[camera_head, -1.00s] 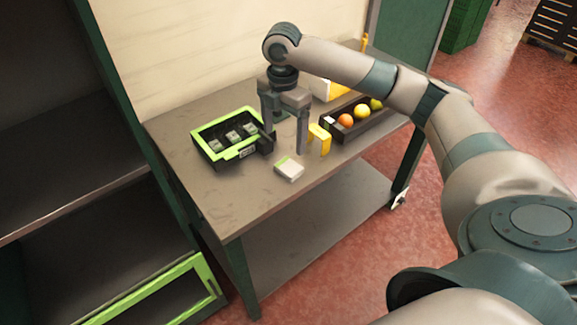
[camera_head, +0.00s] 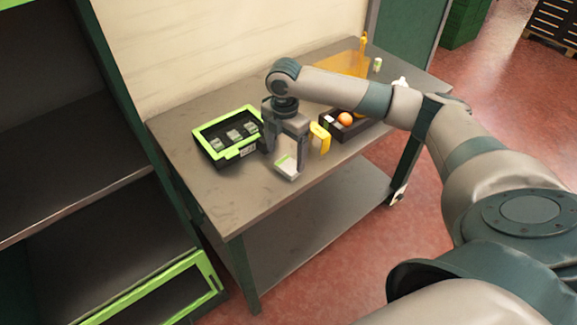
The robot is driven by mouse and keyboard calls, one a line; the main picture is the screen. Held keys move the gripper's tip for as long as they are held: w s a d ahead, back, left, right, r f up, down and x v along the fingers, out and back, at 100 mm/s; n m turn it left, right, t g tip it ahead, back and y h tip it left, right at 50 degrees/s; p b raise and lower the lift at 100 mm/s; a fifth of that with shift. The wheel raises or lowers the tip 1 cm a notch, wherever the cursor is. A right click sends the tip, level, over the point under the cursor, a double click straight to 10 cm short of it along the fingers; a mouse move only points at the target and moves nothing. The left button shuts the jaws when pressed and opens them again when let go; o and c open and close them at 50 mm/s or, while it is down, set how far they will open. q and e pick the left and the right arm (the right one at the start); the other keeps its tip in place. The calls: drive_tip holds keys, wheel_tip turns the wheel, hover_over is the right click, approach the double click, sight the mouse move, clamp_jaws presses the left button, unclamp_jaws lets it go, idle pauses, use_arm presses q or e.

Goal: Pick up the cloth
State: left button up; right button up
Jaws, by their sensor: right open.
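The cloth (camera_head: 287,168) is a small white folded piece with a green stripe, lying on the grey table near its front edge. My right gripper (camera_head: 286,157) points down right over the cloth, with its fingers apart on either side of it. I cannot tell whether the fingertips touch the cloth. The gripper covers part of the cloth's far side. My left gripper is not in view.
A green-rimmed black case (camera_head: 241,153) stands just left of the gripper. A yellow object (camera_head: 320,138) stands close on its right, beside a dark box (camera_head: 346,133) with an orange (camera_head: 345,118). The table's (camera_head: 235,205) left front is bare.

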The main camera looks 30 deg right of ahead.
sight(289, 164)
drive_tip(key=f, duration=0.1)
drive_tip(key=d+f+p, duration=0.1)
drive_tip(key=f, duration=0.1)
drive_tip(key=shift+f+p, duration=0.4)
drive_tip(key=shift+f, duration=0.35)
drive_tip(key=shift+c, duration=0.3)
drive_tip(key=c, duration=1.1)
